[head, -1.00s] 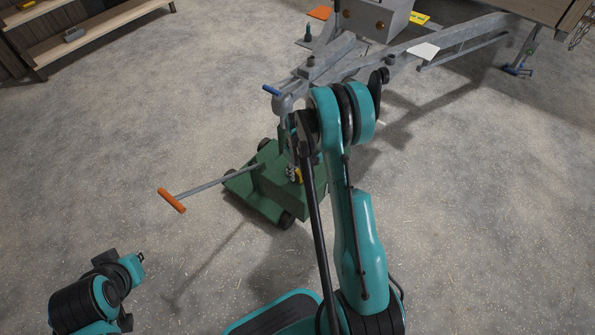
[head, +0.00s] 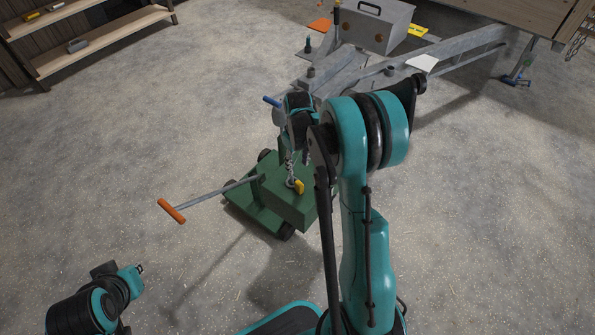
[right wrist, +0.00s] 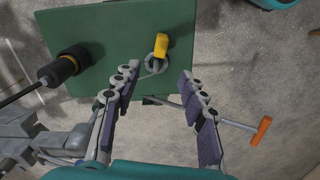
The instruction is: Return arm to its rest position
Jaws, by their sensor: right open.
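My right arm (head: 365,220) rises from the bottom of the head view and bends over at the top. Its gripper (head: 297,160) hangs above the green wheeled dolly (head: 255,207), partly hidden by my arm. In the right wrist view the right gripper (right wrist: 158,73) has its two fingers spread, with nothing held between them. A yellow piece (right wrist: 161,46) in a metal ring shows beyond the fingertips on the dolly's green top (right wrist: 110,25). Part of my left arm (head: 90,300) shows at the bottom left; its gripper is not seen.
The dolly's handle with an orange grip (head: 171,211) sticks out left. A wooden shelf (head: 105,40) is at the far left. Floor at right is clear.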

